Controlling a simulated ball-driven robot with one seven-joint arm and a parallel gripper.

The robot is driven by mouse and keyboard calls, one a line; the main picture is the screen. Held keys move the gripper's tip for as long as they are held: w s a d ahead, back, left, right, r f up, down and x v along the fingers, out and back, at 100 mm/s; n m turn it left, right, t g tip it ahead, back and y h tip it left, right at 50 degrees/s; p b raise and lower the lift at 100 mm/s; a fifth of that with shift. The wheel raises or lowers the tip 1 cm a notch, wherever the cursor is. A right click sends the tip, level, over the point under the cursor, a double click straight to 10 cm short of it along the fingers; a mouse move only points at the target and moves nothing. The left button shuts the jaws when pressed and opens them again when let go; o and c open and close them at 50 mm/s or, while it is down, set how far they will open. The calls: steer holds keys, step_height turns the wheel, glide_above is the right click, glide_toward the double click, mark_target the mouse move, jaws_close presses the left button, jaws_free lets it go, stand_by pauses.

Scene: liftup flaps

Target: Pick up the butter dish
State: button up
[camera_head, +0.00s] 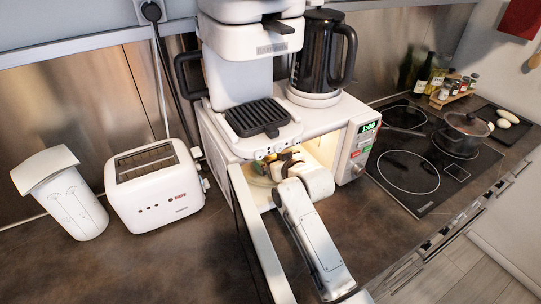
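My arm reaches into the open white microwave (220,128), and my gripper (284,163) is at its lit opening. The gripper's fingers are small and partly hidden, so I cannot tell whether they are open or shut, or whether they touch anything. Small brownish and pale shapes show around the gripper inside the microwave, too small to name. I cannot make out a butter dish for certain; the inside of the microwave is mostly hidden by my arm and the microwave's top.
The microwave door (262,240) stands open left of my arm. A coffee machine (245,75) and black kettle (323,50) stand on top. A toaster (155,188) and white canister (62,195) stand left. The hob (410,172) with a pot (463,133) is right.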

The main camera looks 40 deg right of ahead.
steer(key=c, duration=1.1)
steer(key=shift+r, duration=0.1)
